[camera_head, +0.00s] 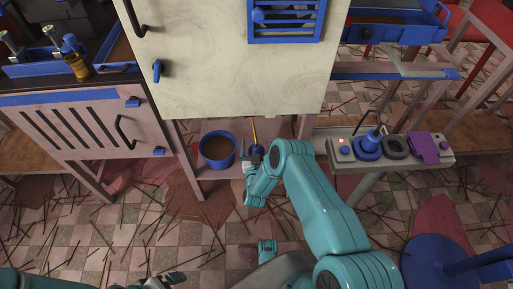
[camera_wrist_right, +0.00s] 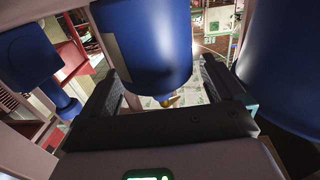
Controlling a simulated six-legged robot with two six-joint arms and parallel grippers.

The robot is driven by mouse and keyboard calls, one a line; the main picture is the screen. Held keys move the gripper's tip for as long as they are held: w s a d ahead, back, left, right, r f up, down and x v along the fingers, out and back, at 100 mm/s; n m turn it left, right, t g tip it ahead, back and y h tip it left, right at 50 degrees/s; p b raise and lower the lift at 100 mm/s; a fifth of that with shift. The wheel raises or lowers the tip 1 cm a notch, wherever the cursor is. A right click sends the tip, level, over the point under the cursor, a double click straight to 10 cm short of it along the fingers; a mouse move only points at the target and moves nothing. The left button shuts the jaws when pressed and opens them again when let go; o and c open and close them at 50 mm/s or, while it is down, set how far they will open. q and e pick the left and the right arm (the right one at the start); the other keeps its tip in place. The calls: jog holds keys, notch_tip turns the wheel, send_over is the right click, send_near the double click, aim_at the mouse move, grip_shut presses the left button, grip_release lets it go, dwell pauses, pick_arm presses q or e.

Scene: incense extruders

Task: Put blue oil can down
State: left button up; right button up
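The blue oil can (camera_head: 257,151), with a thin yellow spout, is upright on the low pink shelf (camera_head: 215,186), just right of a blue bucket (camera_head: 218,150). My right gripper (camera_head: 248,168) is at its near side. In the right wrist view the blue can body (camera_wrist_right: 148,45) lies between the two fingers (camera_wrist_right: 160,75), which are wide apart. A bright gap shows beside the right-hand finger; contact on the other side is unclear. The can's base is hidden. My left gripper (camera_head: 165,281) is low at the bottom edge, away from the can; its fingers are too small to read.
A pale cabinet panel (camera_head: 225,75) hangs over the shelf. A control console (camera_head: 390,150) stands to the right, with a blue stool (camera_head: 435,262) below it. A slatted cabinet (camera_head: 75,125) is at left. Incense sticks litter the tiled floor.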

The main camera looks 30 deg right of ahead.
jog(key=a+p+v, duration=0.1)
jog(key=p+v, duration=1)
jog(key=v, duration=0.5)
jog(key=w+a+r+n+g+y, duration=0.2)
jog(key=w+a+g+y, duration=0.25)
jog(key=y, duration=0.45)
jog(key=s+a+r+n+g+y, duration=0.1)
jog(key=s+a+r+g+y, duration=0.1)
jog(key=s, duration=0.4)
jog(key=s+a+r+n+g+y, duration=0.1)
jog(key=s+a+r+g, duration=0.2)
jog(key=s, duration=0.4)
jog(key=s+a+r+n+g+y, duration=0.1)
jog(key=s+a+r+g+y, duration=0.1)
jog(key=s+r, duration=0.4)
jog(key=s+a+g, duration=0.1)
jog(key=g, duration=0.1)
jog(key=shift+s+a+r+g+y, duration=0.25)
jog(key=shift+a+r+g+y, duration=0.05)
jog(key=shift+a+g, duration=0.05)
